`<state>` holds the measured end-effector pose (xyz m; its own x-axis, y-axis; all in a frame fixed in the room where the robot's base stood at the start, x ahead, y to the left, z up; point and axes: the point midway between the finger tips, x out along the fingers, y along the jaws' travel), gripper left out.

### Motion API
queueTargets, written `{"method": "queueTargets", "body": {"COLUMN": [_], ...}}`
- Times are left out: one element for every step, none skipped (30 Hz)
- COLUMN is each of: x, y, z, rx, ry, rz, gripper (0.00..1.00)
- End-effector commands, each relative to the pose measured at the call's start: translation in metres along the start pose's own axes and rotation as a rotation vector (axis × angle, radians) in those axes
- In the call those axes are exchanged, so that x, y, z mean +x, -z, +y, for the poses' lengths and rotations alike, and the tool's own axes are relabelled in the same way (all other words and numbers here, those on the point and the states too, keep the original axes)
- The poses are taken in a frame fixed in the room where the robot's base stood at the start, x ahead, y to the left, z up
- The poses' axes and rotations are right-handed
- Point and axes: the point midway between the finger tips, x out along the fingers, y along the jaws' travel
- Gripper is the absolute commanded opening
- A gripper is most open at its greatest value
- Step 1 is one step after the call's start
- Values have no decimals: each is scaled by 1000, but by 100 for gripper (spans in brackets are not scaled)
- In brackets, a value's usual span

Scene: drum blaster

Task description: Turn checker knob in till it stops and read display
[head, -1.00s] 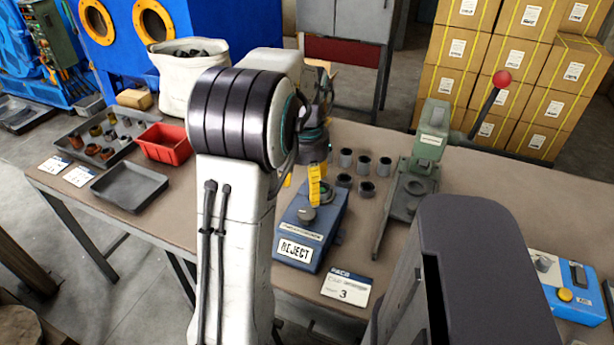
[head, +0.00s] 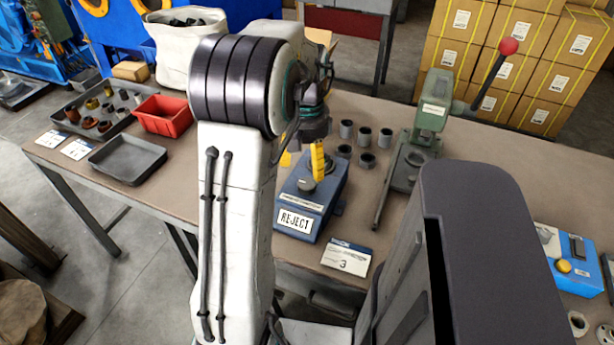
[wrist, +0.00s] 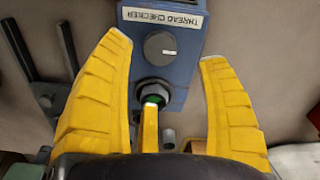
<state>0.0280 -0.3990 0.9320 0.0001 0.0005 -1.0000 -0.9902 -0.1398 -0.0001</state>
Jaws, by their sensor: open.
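The blue thread checker (head: 335,190) stands on the table. Its front display (head: 295,220) reads REJECT. Its round grey knob (head: 306,184) is on top; in the wrist view the knob (wrist: 160,46) shows a pale line across its face. Behind the knob is a dark round fitting (wrist: 150,88) with green inside. My gripper (wrist: 165,50) is open, its yellow fingers spread on either side of the checker's top, with the knob between the fingertips and apart from both. A middle yellow part reaches toward the fitting. In the head view my gripper (head: 305,166) is over the checker, partly hidden by my arm.
Several grey sleeves (head: 364,136) stand behind the checker. A green lever press (head: 432,125) stands to its right. A white card with a 3 (head: 346,258) lies in front. A red bin (head: 163,116) and an empty grey tray (head: 127,162) are at left.

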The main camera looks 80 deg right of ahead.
Motion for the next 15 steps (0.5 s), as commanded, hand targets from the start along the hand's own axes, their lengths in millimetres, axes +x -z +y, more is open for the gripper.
{"method": "queueTargets", "body": {"x": [5, 7, 10, 13, 17, 22, 26, 29, 35, 38, 42, 47, 50, 53, 57], "y": [0, 0, 0, 0, 0, -1, -1, -1, -1, -1, -1, -1, 0, -1, 0], "z": [0, 0, 0, 0, 0, 0, 0, 0, 0, 0, 0, 0, 0, 0, 0], "rx": [-10, -12, -12, -12, -12, -11, -11, -11, -10, -10, -10, -10, -10, -10, -10], "ry": [0, 0, 1, 0, 1, 1, 1, 1, 1, 1, 1, 1, 1, 1, 0], "rz": [-2, -2, -2, -2, -2, -4, -3, -3, -3, -3, -4, -3, -2, -3, -2], "gripper": [69, 69, 69, 69, 69, 69, 69, 69, 69, 69, 69, 69, 69, 69, 69]}}
